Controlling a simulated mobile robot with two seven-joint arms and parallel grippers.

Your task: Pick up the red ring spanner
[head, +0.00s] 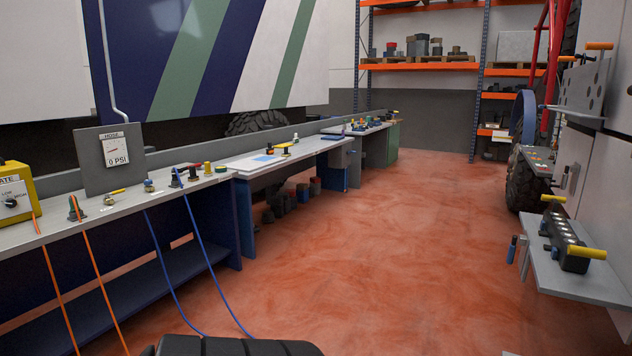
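I cannot make out the red ring spanner for certain in the head view. Small red items lie among the tools on the left workbench (130,203), but they are too small to tell their shape. More small tools lie on the far benches, also too small to name. Neither of my grippers is in view.
A grey gauge panel (109,160) and a yellow box (15,193) stand on the left bench. Orange and blue hoses (202,235) hang to the floor. A shelf (575,275) with a black block (568,240) juts out at right. The red floor (370,240) between is clear.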

